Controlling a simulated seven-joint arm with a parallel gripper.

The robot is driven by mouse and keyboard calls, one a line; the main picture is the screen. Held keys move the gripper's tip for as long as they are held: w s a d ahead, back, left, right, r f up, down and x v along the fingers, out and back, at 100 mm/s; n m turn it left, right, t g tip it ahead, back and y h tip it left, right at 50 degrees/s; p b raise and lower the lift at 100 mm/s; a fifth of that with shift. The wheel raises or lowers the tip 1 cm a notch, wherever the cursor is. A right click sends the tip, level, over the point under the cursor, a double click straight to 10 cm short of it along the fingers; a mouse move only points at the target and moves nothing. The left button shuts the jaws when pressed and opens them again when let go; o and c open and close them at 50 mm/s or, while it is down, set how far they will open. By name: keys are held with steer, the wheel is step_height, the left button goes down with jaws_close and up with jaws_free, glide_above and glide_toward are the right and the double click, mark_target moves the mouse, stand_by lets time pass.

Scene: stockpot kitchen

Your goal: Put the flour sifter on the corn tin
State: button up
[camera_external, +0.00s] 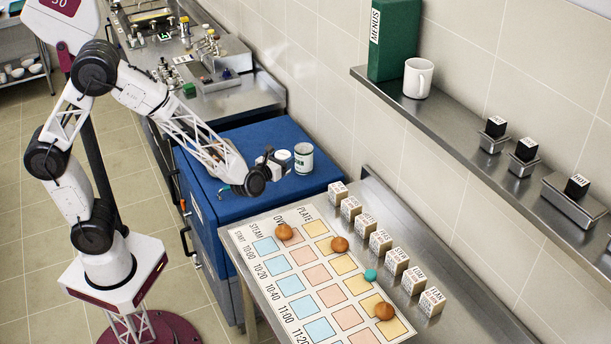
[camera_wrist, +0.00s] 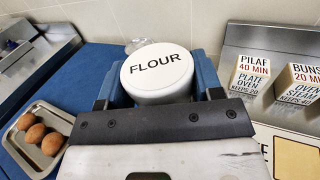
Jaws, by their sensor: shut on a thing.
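The flour sifter (camera_wrist: 158,72), white and round with a lid reading FLOUR, sits between my fingers in the wrist view. My gripper (camera_external: 272,164) is shut on it above or on the blue worktop; I cannot tell if the sifter touches the top. The sifter (camera_external: 284,157) shows partly behind my gripper in the external view. The corn tin (camera_external: 303,159), pale with a dark green band, stands upright on the blue top just right of the sifter.
The blue top (camera_external: 318,180) has free room in front of the tin. A metal tray with brown eggs (camera_wrist: 34,133) lies left in the wrist view. Labelled blocks (camera_external: 381,241) line the steel ledge beside a chart board (camera_external: 243,233). A shelf (camera_external: 440,119) holds a mug (camera_external: 417,80).

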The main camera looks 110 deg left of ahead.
steer(key=s+a+r+n+g+y, duration=0.1)
steer(key=s+a+r+n+g, duration=0.1)
steer(key=s+a, duration=0.7)
steer(key=shift+s+a+g, duration=0.3)
steer(key=shift+s+g, duration=0.1)
steer(key=shift+g, duration=0.3)
steer(key=shift+w+a+f, duration=0.1)
glide_above(304, 147)
steer(key=shift+s+d+f, duration=0.25)
steer(key=shift+d+f, duration=0.2)
steer(key=shift+f, duration=0.2)
steer(key=shift+w+a, duration=0.3)
steer(key=shift+f, duration=1.8)
steer(key=shift+f, duration=0.1)
steer(key=o, duration=1)
steer(key=shift+f, duration=0.1)
